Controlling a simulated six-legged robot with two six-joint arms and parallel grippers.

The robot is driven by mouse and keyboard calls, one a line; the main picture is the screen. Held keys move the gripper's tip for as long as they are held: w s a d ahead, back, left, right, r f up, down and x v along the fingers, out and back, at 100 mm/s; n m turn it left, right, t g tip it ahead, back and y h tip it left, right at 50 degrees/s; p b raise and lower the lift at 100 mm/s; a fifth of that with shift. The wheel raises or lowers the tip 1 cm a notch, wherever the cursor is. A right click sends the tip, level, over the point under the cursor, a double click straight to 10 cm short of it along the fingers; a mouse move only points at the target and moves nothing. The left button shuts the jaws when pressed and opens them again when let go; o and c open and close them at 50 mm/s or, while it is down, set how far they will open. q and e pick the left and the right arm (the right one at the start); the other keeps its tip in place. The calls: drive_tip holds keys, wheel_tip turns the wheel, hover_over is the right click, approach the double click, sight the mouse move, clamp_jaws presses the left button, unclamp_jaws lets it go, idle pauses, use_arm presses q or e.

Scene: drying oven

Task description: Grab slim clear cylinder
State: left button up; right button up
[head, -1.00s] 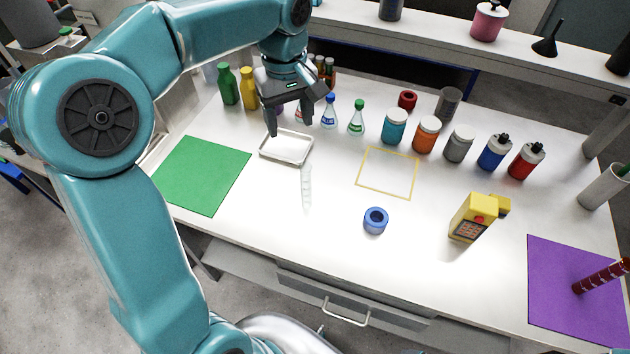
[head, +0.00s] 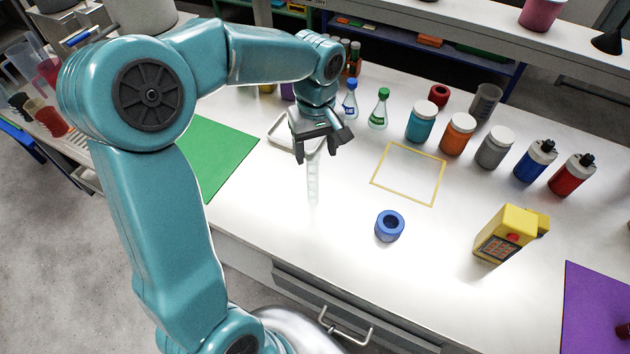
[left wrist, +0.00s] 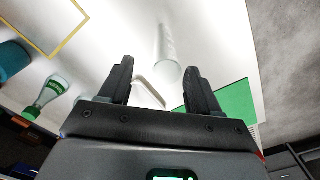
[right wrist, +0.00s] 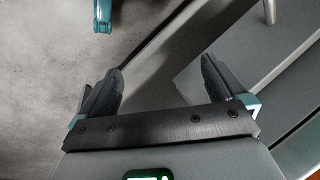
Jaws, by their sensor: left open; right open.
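The slim clear cylinder (head: 313,183) stands on the white bench in front of the metal tray. It also shows in the left wrist view (left wrist: 167,58), ahead of and between the fingertips, with its round end toward the camera. My left gripper (head: 317,158) is open and empty, just above and behind the cylinder in the head view; its fingers also show in the left wrist view (left wrist: 160,75). I see no contact with the cylinder. My right gripper (right wrist: 160,75) is open and empty in the right wrist view, over the grey floor and metal panels, away from the bench top.
The metal tray (head: 283,128) lies behind the cylinder, with the green mat (head: 222,158) to the left. A blue ring (head: 389,226) and a yellow device (head: 508,234) stand to the right. A yellow outlined square (head: 436,190) is empty. Bottles and jars line the back.

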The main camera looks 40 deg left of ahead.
sight(313, 170)
use_arm(q)
drive_tip(key=shift+s+d+f, duration=0.1)
drive_tip(key=shift+f, duration=0.55)
drive_tip(key=shift+s+f, duration=0.15)
drive_tip(key=shift+s, duration=0.05)
drive_tip(key=shift+s+f, duration=0.1)
drive_tip(key=shift+f, duration=0.15)
drive_tip(key=f, duration=0.4)
drive_tip(key=shift+a+f, duration=0.1)
drive_tip(key=shift+a, duration=0.1)
drive_tip(key=shift+f, duration=0.35)
use_arm(e)
drive_tip(key=shift+s+r, duration=0.25)
drive_tip(key=shift+s, duration=0.1)
use_arm(q)
drive_tip(key=c, duration=1.2)
drive_tip(key=shift+o, duration=0.3)
